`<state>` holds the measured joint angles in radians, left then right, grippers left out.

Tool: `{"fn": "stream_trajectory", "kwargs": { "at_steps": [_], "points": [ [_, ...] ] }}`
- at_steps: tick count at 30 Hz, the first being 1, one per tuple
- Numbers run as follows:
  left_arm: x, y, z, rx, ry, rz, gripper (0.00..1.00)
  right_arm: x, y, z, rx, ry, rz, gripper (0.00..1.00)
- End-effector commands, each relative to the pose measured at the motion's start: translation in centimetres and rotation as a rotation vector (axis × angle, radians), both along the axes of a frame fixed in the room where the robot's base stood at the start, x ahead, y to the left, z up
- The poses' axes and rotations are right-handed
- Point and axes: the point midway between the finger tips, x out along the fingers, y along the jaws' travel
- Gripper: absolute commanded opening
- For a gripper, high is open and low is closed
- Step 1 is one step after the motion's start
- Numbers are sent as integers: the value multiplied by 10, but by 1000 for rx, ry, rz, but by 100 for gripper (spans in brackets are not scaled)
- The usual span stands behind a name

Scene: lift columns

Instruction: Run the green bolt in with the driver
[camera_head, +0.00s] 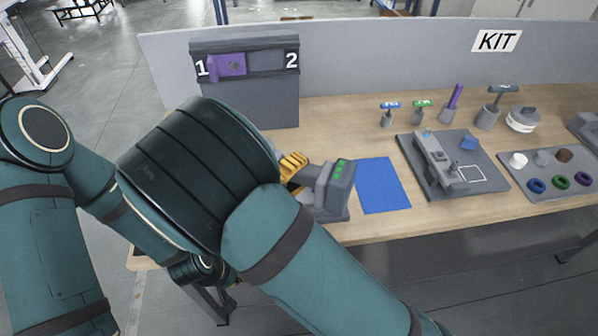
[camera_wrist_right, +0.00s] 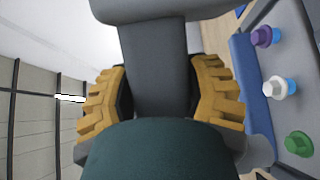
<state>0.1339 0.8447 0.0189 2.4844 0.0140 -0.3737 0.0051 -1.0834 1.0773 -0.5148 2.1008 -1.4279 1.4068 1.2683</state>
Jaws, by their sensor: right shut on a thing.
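My right gripper (camera_head: 292,170), with yellow ridged fingers, is shut on a grey driver (camera_wrist_right: 155,75). In the right wrist view the fingers (camera_wrist_right: 160,100) close on both sides of its grey handle. A grey block with green marks (camera_head: 340,178) is beside the fingers in the head view; I cannot tell if it is part of the driver. The green bolt (camera_wrist_right: 299,144) stands on a grey surface at the right of the wrist view, apart from the fingers. My left gripper (camera_head: 226,300) is mostly hidden, dark, low by the table's front edge.
A white bolt (camera_wrist_right: 280,88) and a purple bolt (camera_wrist_right: 262,37) stand in line with the green one. A blue mat (camera_head: 383,185) lies right of the right gripper. Further right are a grey fixture plate (camera_head: 480,190) and a parts tray (camera_head: 530,193). A panel marked 1 and 2 (camera_head: 270,100) stands behind.

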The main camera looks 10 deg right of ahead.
Motion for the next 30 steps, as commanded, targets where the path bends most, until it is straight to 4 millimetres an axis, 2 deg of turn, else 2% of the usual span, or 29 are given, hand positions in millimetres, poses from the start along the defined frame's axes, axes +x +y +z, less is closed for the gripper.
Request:
{"fn": "stream_trajectory", "kwargs": {
  "at_steps": [6, 20, 30],
  "points": [
    [0, 0, 7, -1, -1, -1, 0, 0, 0, 12, -2, -4, 0, 10],
    [0, 0, 9, -1, -1, -1, 0, 0, 0, 16, -1, -3, 0, 10],
    [0, 0, 24, -1, -1, -1, 0, 0, 0, 42, -2, -4, 0, 10]
  ]
}}
